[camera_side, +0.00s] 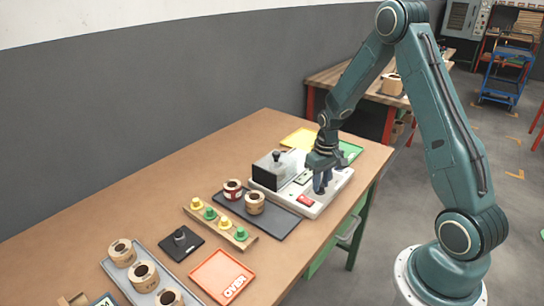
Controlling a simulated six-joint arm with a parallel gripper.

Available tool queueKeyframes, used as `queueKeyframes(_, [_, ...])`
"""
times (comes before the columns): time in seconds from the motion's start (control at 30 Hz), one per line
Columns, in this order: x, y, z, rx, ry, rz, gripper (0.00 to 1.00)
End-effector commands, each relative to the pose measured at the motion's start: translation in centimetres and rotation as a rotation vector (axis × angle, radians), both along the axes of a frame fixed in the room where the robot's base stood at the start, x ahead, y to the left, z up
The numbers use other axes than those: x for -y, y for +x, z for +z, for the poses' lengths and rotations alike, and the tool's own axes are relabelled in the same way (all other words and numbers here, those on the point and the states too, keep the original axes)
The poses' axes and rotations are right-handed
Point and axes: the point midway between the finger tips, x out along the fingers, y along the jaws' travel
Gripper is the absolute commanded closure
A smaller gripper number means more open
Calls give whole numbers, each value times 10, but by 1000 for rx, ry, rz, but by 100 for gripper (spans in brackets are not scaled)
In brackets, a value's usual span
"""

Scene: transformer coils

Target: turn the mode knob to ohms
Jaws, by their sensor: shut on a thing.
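The white instrument panel (338,187) lies at the far right part of the bench, with a dark box (270,170) on its left side and a red part (305,200) near its front edge. My gripper (319,188) points down over the right part of this panel. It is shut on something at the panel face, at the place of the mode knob. The knob itself is hidden by the fingers, and its pointer and markings cannot be read at this size.
Left of the panel are a dark mat (278,226) with coils, a wooden rack (245,241) with yellow and green pegs, and an orange tray (222,276). A grey tray (113,271) holds several coils. Yellow (298,138) and green (351,152) trays sit behind the panel.

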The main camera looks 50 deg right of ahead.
Motion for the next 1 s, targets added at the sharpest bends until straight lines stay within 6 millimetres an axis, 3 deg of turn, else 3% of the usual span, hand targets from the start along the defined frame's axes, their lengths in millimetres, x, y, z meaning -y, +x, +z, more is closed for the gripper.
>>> queueKeyframes(0.13, [0, 0, 0, -1, 1, -1, 99])
queueKeyframes(0.17, [0, 0, 0, -1, 1, -1, 74])
queueKeyframes(0.27, [0, 0, 0, -1, 0, 0, 54])
queueKeyframes(0.73, [0, 0, 4, 1, 0, 1, 54])
queueKeyframes(1.0, [1, 0, 28, 4, -2, 1, 54])
